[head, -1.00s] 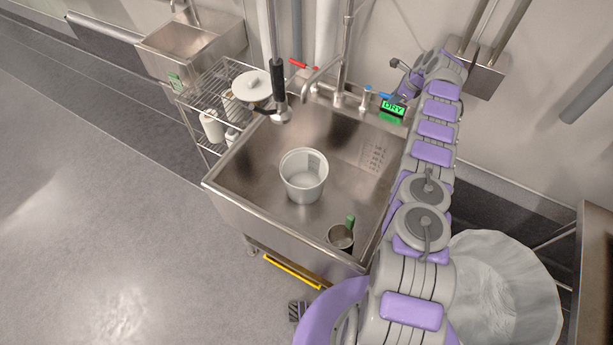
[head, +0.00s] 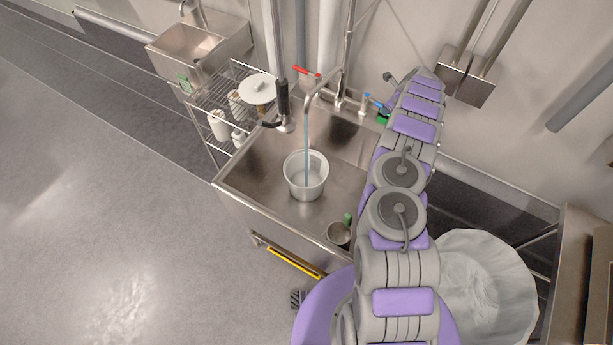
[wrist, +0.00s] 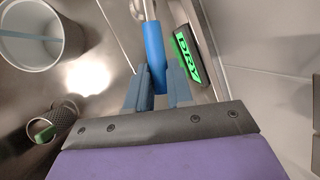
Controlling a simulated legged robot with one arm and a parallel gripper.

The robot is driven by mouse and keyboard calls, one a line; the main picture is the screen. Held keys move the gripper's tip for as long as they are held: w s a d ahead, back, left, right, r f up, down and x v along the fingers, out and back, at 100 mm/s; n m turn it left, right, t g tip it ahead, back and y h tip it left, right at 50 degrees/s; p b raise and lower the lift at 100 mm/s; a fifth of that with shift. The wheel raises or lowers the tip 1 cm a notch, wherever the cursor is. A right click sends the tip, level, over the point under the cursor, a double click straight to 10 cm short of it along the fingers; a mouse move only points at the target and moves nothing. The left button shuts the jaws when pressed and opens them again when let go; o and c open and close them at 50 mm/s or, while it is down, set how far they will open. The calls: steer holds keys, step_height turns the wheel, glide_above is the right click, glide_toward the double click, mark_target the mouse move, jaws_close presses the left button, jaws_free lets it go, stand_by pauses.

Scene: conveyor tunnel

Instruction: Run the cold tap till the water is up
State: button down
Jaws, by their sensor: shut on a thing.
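The cold tap's blue lever (wrist: 154,48) is between the two fingers of my gripper (wrist: 158,88), which is shut on it. In the head view the blue lever (head: 379,106) shows at the back right of the sink, beside my arm. A stream of water (head: 306,135) falls from the spout (head: 325,88) into a white bucket (head: 306,187) standing in the steel sink (head: 255,185). The bucket (wrist: 62,45) and stream also show in the wrist view. The water level in the bucket is hard to tell.
A red hot lever (head: 306,71) and a hanging sprayer (head: 283,105) are behind the sink. A metal cup (head: 338,234) with a green item stands in the sink's front corner. A wire shelf (head: 212,97) is at left, a lined bin (head: 485,285) at right.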

steer(key=a+m+p, duration=0.1)
steer(key=p, duration=0.1)
steer(key=s+a+m+h+p, duration=0.1)
steer(key=p, duration=0.1)
steer(key=shift+s+m, duration=0.15)
steer(key=shift+m, duration=0.15)
steer(key=shift+a, duration=0.1)
